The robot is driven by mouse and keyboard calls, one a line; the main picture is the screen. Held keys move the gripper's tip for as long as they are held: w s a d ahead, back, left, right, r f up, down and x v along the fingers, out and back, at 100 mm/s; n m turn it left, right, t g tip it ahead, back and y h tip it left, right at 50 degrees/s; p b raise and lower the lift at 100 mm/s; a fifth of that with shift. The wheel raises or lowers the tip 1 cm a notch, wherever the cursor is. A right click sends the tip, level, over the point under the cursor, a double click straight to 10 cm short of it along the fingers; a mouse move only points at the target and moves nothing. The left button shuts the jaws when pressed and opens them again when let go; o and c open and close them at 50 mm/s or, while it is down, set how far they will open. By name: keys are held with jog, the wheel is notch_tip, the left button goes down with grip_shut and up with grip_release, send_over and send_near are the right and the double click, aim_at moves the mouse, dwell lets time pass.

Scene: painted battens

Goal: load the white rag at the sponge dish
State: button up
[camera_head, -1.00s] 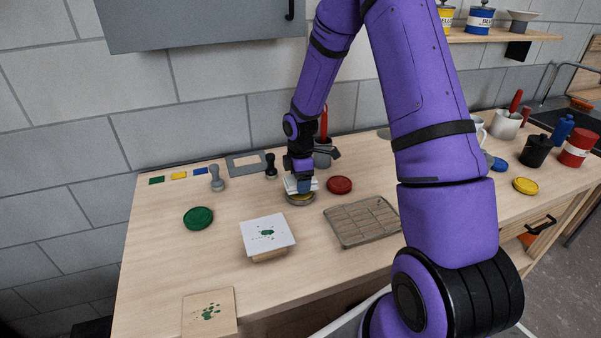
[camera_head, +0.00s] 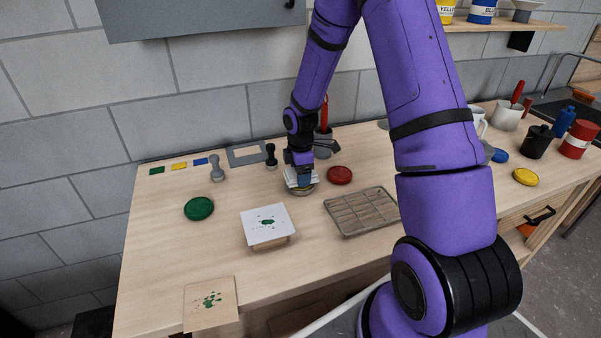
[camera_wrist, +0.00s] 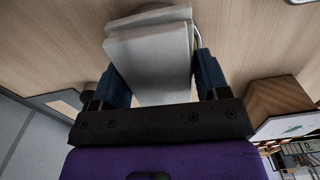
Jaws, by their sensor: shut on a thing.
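The white rag (camera_wrist: 152,58) is a folded, layered white block between the two blue fingers of my gripper (camera_wrist: 158,75) in the wrist view. In the head view my gripper (camera_head: 304,178) points down, shut on the rag (camera_head: 291,177). The rag is just above or touching the round sponge dish (camera_head: 302,190); I cannot tell which. The dish is mostly hidden under the rag and gripper. In the wrist view only a thin yellowish edge shows beside the rag.
A red lid (camera_head: 340,175) lies close to the right. A gridded tray (camera_head: 361,212) lies in front right. A white card with green paint (camera_head: 265,225) rests on a wooden block. A black-handled stamp (camera_head: 271,156) stands behind left, and a green lid (camera_head: 199,208) lies farther left.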

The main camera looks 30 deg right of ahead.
jog(key=shift+f, duration=0.55)
dwell(1.4)
jog(key=shift+r, duration=3.55)
